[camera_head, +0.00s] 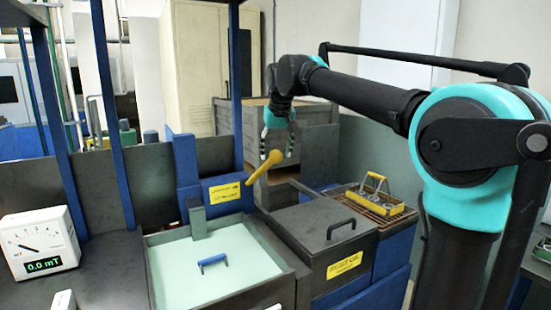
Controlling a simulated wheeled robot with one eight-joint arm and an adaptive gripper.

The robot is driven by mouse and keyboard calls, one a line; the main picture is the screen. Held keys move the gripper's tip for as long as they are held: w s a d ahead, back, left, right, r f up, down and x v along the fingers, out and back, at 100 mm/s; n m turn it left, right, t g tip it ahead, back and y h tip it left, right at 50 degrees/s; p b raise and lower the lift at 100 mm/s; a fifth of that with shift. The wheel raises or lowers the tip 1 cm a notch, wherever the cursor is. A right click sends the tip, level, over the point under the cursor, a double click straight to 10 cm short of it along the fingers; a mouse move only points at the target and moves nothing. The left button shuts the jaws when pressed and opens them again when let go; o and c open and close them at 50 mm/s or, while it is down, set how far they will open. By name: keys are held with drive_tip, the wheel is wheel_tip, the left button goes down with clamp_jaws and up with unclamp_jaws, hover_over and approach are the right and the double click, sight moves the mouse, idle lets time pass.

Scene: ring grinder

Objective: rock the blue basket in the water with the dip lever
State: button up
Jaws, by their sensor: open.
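The blue basket shows only as its blue handle (212,262), standing out of the pale green water in the open tank (157,275). The rest of the basket is hidden. The dip lever (262,168) is a yellow bar slanting up to the right from the blue post behind the tank, with a thicker rounded end. My gripper (277,152) points down, open, with its fingertips at the lever's upper end. The lever's end appears between the two fingertips, but I cannot tell whether they touch it.
Right of the water tank is a dark lidded box (325,225) with a black handle and yellow label. A yellow basket (376,197) sits on a grate behind it. A white meter (40,241) reading 0.0 mT stands at left. Blue uprights rise behind the tank.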

drive_tip(key=shift+x, duration=1.4)
drive_tip(key=shift+c, duration=0.3)
clamp_jaws()
